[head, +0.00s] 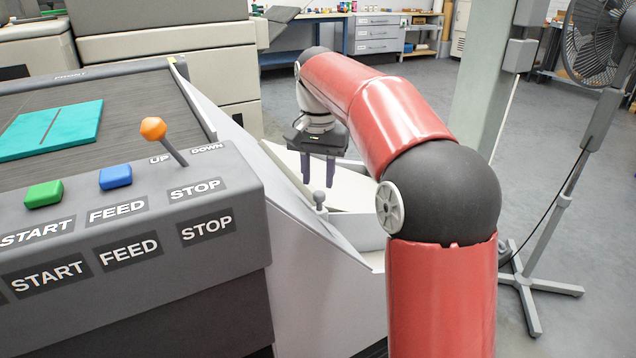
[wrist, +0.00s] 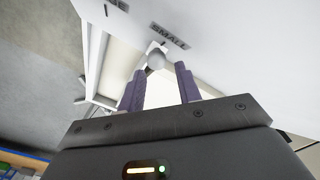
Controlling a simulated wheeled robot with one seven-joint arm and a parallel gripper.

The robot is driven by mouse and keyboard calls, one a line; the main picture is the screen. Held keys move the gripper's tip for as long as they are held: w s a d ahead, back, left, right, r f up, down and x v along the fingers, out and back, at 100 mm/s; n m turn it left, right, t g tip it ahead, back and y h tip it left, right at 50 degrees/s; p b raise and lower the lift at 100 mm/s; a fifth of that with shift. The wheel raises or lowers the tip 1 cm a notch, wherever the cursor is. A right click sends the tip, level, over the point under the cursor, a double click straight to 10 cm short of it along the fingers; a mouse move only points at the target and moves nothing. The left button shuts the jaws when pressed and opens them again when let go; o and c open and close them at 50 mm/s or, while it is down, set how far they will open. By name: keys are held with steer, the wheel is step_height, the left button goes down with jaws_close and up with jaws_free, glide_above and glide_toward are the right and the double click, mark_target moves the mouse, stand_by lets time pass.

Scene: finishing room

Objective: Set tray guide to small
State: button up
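The tray guide's grey ball knob (head: 319,198) stands on a short stem at the sloped white side tray (head: 350,222), right of the machine. My gripper (head: 318,181) points down just above the knob, with its two purple fingers apart. In the wrist view, the knob (wrist: 155,60) appears at the gap between the fingertips (wrist: 160,70). The fingers do not visibly squeeze it, and I cannot tell whether either one touches it. The SMALL label (wrist: 168,36) is on the white panel just beyond the knob. Another label (wrist: 117,4) is cut off at the top edge.
The control panel has an orange-topped UP/DOWN lever (head: 153,128), a blue FEED button (head: 115,177) and a green START button (head: 44,194). A teal sheet (head: 52,128) lies on the machine bed. A pillar (head: 478,90) and a fan (head: 592,45) stand to the right.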

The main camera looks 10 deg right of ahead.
step_height(320, 180, up, 4)
steer(key=shift+r+p, duration=0.25)
steer(key=shift+p, duration=0.1)
steer(key=shift+s+r, duration=0.15)
steer(key=shift+s, duration=0.2)
steer(key=s+d+f+n+t, duration=0.1)
steer(key=s+f+t, duration=0.1)
steer(key=s, duration=0.7)
steer(key=s+d+f+n+t, duration=0.1)
steer(key=s+f+n, duration=0.1)
steer(key=s+f, duration=0.3)
steer(key=s+d+f+n+t, duration=0.1)
steer(key=s+f, duration=0.3)
steer(key=s, duration=1)
steer(key=shift+d+n+t, duration=0.15)
steer(key=shift+n+t, duration=0.55)
steer(key=shift+t, duration=0.1)
